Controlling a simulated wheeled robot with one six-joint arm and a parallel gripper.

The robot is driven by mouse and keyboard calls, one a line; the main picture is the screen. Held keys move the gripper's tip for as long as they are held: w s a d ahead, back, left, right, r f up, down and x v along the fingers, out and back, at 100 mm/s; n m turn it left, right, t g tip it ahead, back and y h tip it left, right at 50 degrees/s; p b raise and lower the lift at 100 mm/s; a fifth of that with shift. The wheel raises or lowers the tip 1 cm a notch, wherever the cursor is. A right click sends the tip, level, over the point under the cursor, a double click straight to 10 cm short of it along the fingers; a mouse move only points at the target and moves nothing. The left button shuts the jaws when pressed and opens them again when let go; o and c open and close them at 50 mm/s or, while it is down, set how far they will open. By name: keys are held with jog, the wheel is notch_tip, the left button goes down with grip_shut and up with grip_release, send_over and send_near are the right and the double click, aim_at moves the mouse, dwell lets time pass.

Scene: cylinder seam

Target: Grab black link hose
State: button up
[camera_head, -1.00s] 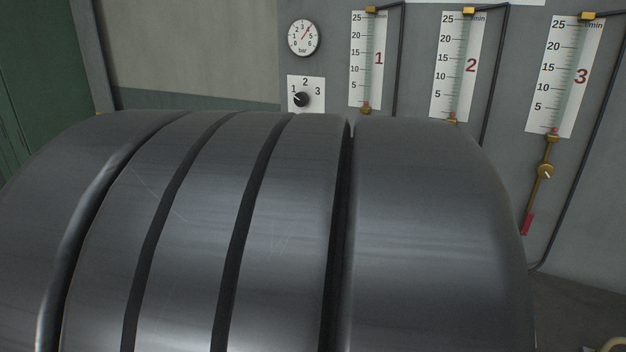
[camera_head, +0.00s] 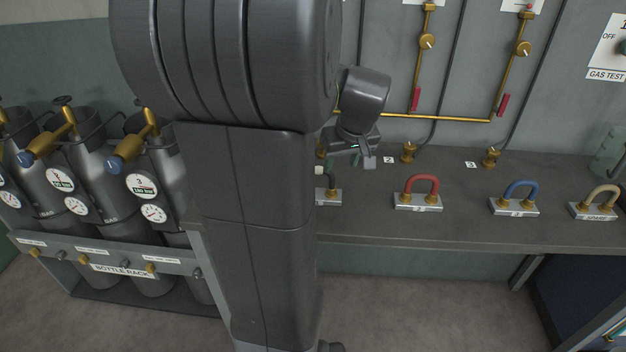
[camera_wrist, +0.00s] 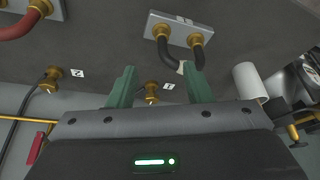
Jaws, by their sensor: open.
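The black link hose (camera_wrist: 178,56) is a short dark U-bend in the wrist view, with both ends in brass fittings on a light plate (camera_wrist: 182,28) on the bench. In the head view my arm hides most of it; part of its plate (camera_head: 329,197) shows beside the arm. My gripper (camera_wrist: 158,70) is open and empty, with its two green fingers apart. In the wrist view the hose appears near the right fingertip, off centre from the gap; I cannot tell if they touch. In the head view my gripper (camera_head: 362,159) hangs over the bench's back part.
A red hose (camera_head: 422,184), a blue hose (camera_head: 521,190) and a beige spare hose (camera_head: 604,193) stand along the bench (camera_head: 460,225). A white cylinder (camera_wrist: 248,82) is right of my fingers. Gas bottles (camera_head: 95,180) stand at left.

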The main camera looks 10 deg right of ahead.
aim_at(333, 179)
jog(key=x, duration=0.6)
jog(key=shift+f, duration=0.1)
jog(key=shift+a+x, duration=0.2)
jog(key=shift+x, duration=2.4)
jog(key=shift+w, duration=0.1)
grip_shut()
